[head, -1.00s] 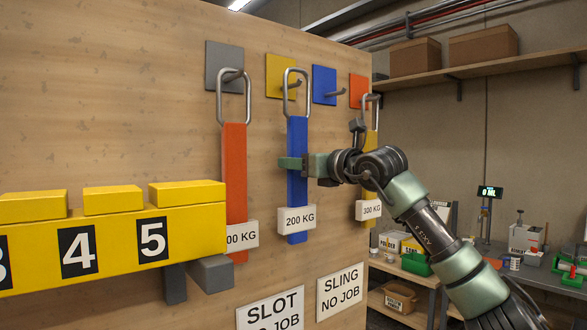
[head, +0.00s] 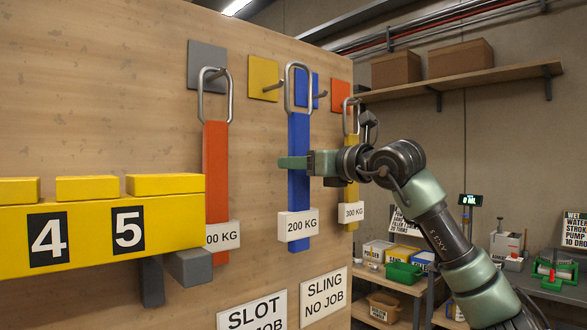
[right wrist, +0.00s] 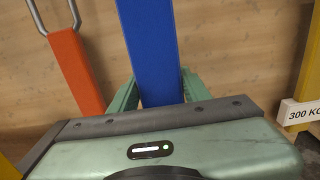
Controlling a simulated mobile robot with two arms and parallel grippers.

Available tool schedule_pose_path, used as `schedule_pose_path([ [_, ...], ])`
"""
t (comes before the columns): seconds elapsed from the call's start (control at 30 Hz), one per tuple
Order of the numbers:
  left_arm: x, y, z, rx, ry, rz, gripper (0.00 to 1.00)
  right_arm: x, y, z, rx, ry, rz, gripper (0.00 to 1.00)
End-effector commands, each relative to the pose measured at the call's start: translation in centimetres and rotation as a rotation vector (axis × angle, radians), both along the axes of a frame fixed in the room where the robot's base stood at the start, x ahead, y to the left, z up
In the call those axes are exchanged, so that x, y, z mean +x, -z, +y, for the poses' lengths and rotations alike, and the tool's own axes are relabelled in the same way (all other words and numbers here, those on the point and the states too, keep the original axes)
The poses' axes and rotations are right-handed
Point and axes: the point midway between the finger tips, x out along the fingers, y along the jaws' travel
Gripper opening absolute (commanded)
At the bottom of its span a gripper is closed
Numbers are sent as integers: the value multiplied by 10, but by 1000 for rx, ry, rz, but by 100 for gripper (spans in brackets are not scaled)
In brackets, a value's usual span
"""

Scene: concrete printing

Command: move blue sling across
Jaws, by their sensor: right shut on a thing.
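The blue sling (head: 299,190) hangs upright with a metal loop at its top and a white 200 KG tag near its bottom. My right gripper (head: 294,163) is shut on the strap's upper half. The right wrist view shows the blue strap (right wrist: 151,45) between the green fingers. The loop is between the yellow plate's hook (head: 273,88) and the blue plate's hook (head: 319,94), in front of part of the blue plate (head: 313,82). It looks clear of the yellow plate's hook. My left gripper is out of view.
An orange sling (head: 215,165) hangs at the grey plate (head: 201,65). A yellow sling (head: 352,185) hangs at the orange plate (head: 341,95), close to my right arm. A yellow numbered rack (head: 85,238) juts out at left. Signs (head: 324,297) are on the panel below.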

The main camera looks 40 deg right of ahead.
Motion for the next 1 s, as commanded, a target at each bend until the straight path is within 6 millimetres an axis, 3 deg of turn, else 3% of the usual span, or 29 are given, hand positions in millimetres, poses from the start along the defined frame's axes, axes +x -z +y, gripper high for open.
schedule_pose_path([
  [0.7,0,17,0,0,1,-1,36,-49,-1,-4,0,0,-6,0],
  [1.0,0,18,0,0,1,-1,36,-53,-2,-4,0,0,-4,0],
])
